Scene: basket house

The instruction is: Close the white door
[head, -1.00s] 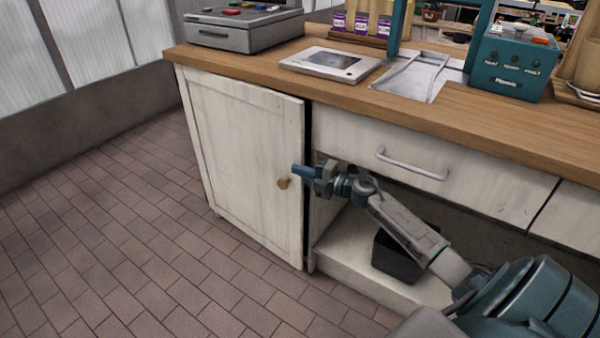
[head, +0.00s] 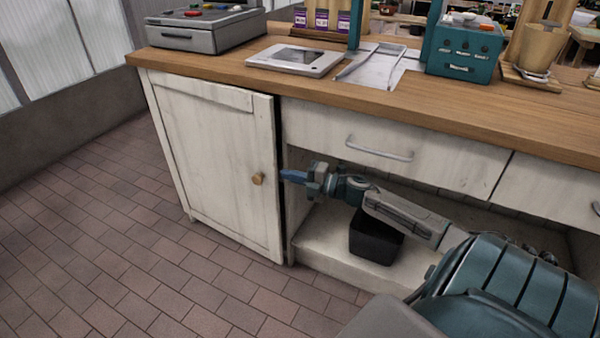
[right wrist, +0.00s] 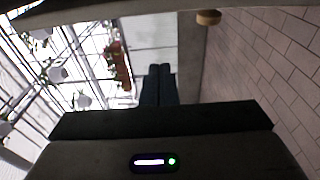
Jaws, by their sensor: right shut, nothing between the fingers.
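The white door (head: 217,165) is on the cabinet at the left end of the counter. It stands nearly flush, with a dark narrow gap along its right edge. Its round wooden knob (head: 258,179) sits near that edge and also shows at the top of the right wrist view (right wrist: 208,17). My right gripper (head: 285,175) is shut and empty, its blue fingers at the door's right edge, just right of the knob. I cannot tell whether they touch the door. The shut fingers also show in the right wrist view (right wrist: 158,84). My left gripper is not in view.
A wooden counter (head: 420,110) runs above, with a drawer (head: 400,160) right of the door. A black bin (head: 375,238) stands on the open lower shelf (head: 325,240) under my right arm. The brick floor (head: 110,255) before the door is clear.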

